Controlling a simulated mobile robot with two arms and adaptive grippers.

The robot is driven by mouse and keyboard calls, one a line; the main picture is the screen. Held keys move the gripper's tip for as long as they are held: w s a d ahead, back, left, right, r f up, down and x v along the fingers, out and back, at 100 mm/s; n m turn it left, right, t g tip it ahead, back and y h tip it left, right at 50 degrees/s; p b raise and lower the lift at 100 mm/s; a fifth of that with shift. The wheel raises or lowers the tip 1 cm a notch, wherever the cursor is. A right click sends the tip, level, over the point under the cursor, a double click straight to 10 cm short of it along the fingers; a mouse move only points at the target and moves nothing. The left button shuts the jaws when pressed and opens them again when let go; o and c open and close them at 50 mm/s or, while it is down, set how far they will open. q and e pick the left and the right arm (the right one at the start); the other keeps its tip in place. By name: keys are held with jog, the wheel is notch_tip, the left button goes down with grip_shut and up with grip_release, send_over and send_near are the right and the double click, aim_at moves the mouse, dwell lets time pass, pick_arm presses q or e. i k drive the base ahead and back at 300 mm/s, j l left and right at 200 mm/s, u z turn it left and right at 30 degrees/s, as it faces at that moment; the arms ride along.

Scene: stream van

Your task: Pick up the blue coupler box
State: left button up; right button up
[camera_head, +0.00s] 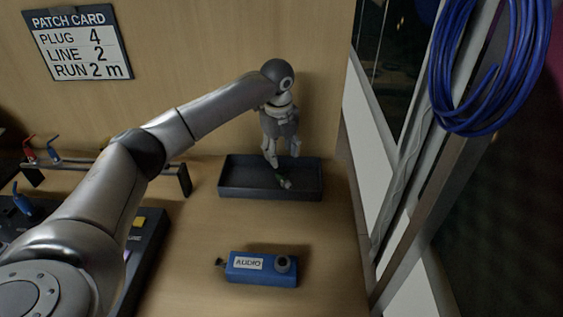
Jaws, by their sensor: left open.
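The blue coupler box (262,270) lies on the wooden bench top near the front. It has a white label reading "AUDIO", a round dark knob or socket at its right end and a small dark plug at its left end. My left gripper (282,165) is open and points down over the dark tray at the back, behind the box and apart from it. My right gripper does not show.
The dark shallow tray (240,192) stands against the back wall. A rack (100,168) with red and blue plugs and a dark panel (148,240) are at the left. A metal frame and blue cable coil (440,100) bound the right. Bench around the box is clear.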

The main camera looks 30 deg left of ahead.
aim_at(256, 269)
jog(key=u, duration=1)
